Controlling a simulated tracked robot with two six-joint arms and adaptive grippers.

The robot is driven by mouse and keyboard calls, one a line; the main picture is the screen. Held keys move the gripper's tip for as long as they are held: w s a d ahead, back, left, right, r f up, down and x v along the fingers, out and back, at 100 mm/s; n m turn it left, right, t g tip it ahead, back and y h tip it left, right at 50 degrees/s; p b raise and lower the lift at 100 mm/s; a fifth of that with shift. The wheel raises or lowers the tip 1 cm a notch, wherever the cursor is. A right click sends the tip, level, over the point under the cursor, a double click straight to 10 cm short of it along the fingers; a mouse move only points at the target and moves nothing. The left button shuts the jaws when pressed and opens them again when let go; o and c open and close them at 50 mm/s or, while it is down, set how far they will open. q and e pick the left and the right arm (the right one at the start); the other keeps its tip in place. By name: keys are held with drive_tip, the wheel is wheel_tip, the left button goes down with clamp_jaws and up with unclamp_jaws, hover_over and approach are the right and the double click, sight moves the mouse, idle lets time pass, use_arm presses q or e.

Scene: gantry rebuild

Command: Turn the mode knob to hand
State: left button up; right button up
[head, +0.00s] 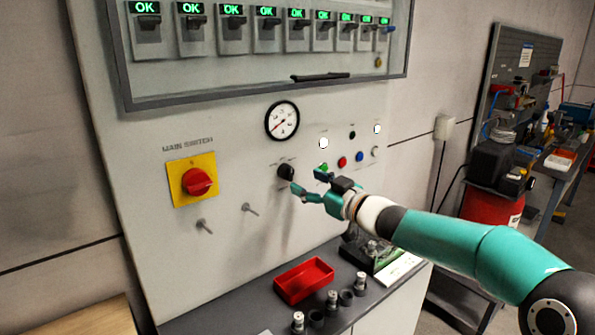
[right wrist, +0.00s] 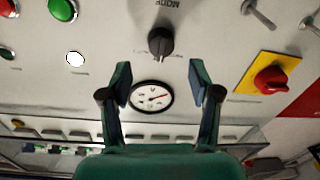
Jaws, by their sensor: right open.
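The mode knob (head: 286,171) is a small black rotary knob on the pale panel, below the round gauge. In the right wrist view, which looks upside down, the knob (right wrist: 160,42) sits beside the lettering "MODE". Its bar looks roughly upright there; the small position labels are too small to read. My right gripper (head: 308,181) is open and empty, just to the right of the knob in the head view. In the right wrist view its fingers (right wrist: 160,80) are spread wide, with the knob ahead between their lines and apart from both. My left gripper is not in view.
A red main switch (head: 197,181) on a yellow plate is at the left. Two toggle levers (head: 250,209) sit lower. Buttons, including a red one (head: 342,162), lie right of the knob. A red tray (head: 304,280) and small cylinders stand on the shelf below.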

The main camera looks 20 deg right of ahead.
sight(292, 174)
drive_tip(key=p+x, duration=0.1)
drive_tip(key=x, duration=0.5)
drive_tip(key=shift+a, duration=0.1)
drive_tip(key=c, duration=1.1)
drive_tip(key=shift+d, duration=0.35)
drive_tip(key=shift+c, duration=0.3)
drive_tip(key=shift+a, duration=0.25)
drive_tip(key=shift+n+p, duration=0.3)
drive_tip(key=shift+n, duration=1.3)
drive_tip(key=n, duration=0.5)
drive_tip(key=shift+r+b, duration=0.1)
drive_tip(key=shift+b, duration=0.25)
drive_tip(key=shift+a+n, duration=0.1)
drive_tip(key=shift+n, duration=0.3)
